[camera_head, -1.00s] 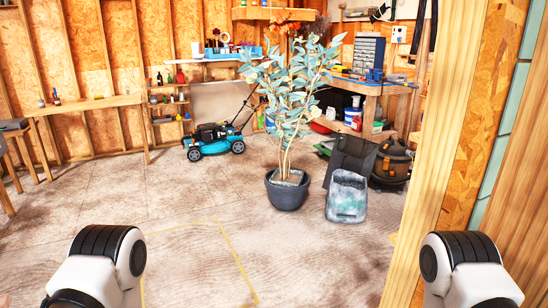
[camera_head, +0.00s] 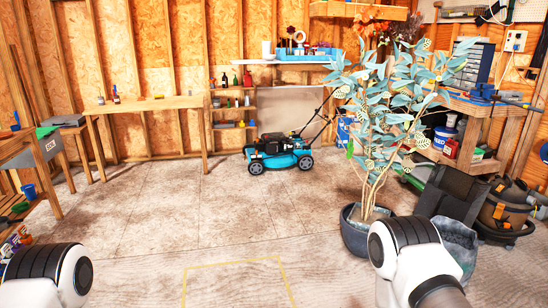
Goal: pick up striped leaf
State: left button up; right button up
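A potted plant (camera_head: 385,100) with blue-green leaves stands right of centre in its dark grey pot (camera_head: 352,232). Several leaves among the plain ones look pale with dark stripes or markings, such as one striped leaf (camera_head: 374,153) low in the foliage and another on the left side (camera_head: 341,92). The markings are too small to tell apart surely. Links of both my arms show at the bottom corners, and the right one overlaps the pot's lower right. Neither gripper's fingers show.
A blue lawn mower (camera_head: 280,155) stands by the back wall. A wooden bench (camera_head: 150,104) is at left. A black bin (camera_head: 452,193) and a vacuum (camera_head: 508,208) crowd the plant's right side. The floor (camera_head: 190,210) ahead and left is clear.

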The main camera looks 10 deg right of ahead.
aim_at(406, 164)
jog(key=i+l+z, duration=0.1)
jog(key=i+z, duration=0.85)
jog(key=i+j+z, duration=0.2)
jog(key=i+z, duration=0.25)
jog(key=i+l+z, duration=0.1)
jog(key=i, duration=0.25)
jog(key=i+l+z, duration=0.15)
jog(key=i+l, duration=0.15)
jog(key=i+l+z, duration=0.1)
jog(key=i, duration=0.35)
